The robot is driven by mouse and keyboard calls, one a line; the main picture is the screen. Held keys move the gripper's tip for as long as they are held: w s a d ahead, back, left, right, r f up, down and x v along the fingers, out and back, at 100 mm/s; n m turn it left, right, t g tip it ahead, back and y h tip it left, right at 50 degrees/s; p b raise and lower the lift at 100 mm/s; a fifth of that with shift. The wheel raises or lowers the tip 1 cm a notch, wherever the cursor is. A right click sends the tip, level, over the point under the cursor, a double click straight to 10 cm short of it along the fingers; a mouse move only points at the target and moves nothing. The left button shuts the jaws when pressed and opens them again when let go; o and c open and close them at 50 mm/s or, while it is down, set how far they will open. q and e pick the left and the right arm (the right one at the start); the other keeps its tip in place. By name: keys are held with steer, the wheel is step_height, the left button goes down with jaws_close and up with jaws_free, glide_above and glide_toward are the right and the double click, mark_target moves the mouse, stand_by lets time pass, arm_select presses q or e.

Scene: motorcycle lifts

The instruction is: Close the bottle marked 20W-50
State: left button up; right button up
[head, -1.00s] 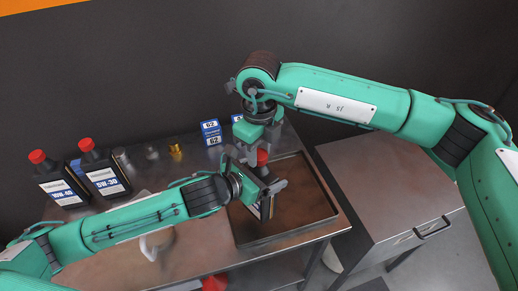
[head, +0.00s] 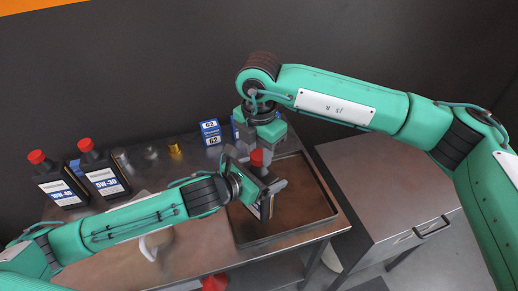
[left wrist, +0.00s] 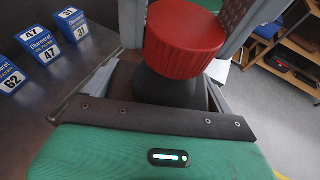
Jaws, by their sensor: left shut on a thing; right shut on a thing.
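A dark bottle (head: 266,208) stands in the tray, mostly hidden by my left gripper; its label is too covered to read. My left gripper (head: 268,188) is shut around the bottle's upper body. A red ribbed cap (head: 257,157) is at the top of the bottle and is seen large in the left wrist view (left wrist: 184,40), over the dark neck (left wrist: 168,88). My right gripper (head: 265,150) comes down from above and is shut on the cap, with its grey fingers on either side. Whether the cap is fully seated cannot be told.
Two dark red-capped bottles, marked 10W-40 (head: 58,184) and 5W-30 (head: 102,173), stand at the left. Blue and white boxes (head: 210,132) and a small gold part (head: 174,149) stand at the back. The shallow tray (head: 290,238) has bare floor right of the bottle.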

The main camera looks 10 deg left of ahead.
steer(key=m, duration=0.5)
steer(key=shift+w+d, duration=0.1)
steer(key=shift+w, duration=0.05)
steer(key=o, duration=1)
steer(key=shift+c, duration=0.2)
steer(key=shift+r, duration=2.3)
steer(key=shift+c, duration=0.4)
